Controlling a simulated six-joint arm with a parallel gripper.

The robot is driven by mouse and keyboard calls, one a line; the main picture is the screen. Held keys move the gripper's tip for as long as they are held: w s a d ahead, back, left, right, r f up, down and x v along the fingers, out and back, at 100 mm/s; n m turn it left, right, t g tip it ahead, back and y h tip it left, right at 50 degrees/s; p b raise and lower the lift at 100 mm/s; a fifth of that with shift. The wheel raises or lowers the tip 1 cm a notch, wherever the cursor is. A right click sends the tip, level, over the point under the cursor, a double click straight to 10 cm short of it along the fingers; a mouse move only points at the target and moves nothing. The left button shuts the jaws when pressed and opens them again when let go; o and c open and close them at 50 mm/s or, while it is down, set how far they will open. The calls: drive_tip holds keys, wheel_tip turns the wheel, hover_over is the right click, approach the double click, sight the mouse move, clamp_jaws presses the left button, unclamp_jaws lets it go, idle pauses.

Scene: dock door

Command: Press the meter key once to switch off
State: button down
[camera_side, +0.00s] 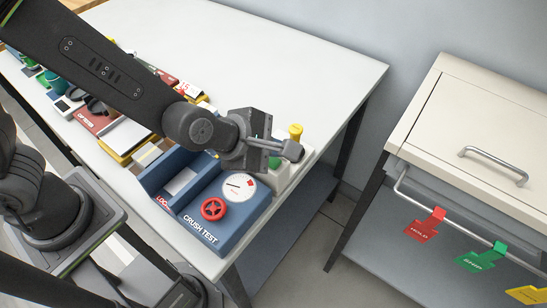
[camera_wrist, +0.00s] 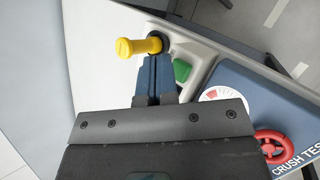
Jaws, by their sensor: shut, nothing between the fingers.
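A pale grey unit (camera_wrist: 200,57) with a green key (camera_wrist: 182,70) and a yellow peg (camera_wrist: 138,47) stands at the table's right end. In the side view the green key (camera_side: 274,162) is partly hidden behind my gripper, and the yellow peg (camera_side: 296,131) stands upright. No label naming the meter key is readable. My gripper (camera_side: 293,151) is shut and empty above this unit. In the wrist view its fingertips (camera_wrist: 156,62) lie beside the green key and overlap the peg's base. I cannot tell whether they touch the unit.
A blue crush test box (camera_side: 228,232) with a round dial (camera_side: 239,187) and red handwheel (camera_side: 213,209) stands beside the unit. Several other devices crowd the table's left side. The white table's back half (camera_side: 270,65) is clear. A cabinet (camera_side: 480,130) with hanging tags stands right, across a gap.

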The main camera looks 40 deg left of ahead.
sight(273, 163)
drive_tip(key=shift+f, duration=0.4)
drive_tip(key=shift+f, duration=0.5)
idle(0.9)
drive_tip(key=shift+r, duration=0.9)
drive_tip(key=shift+r, duration=2.55)
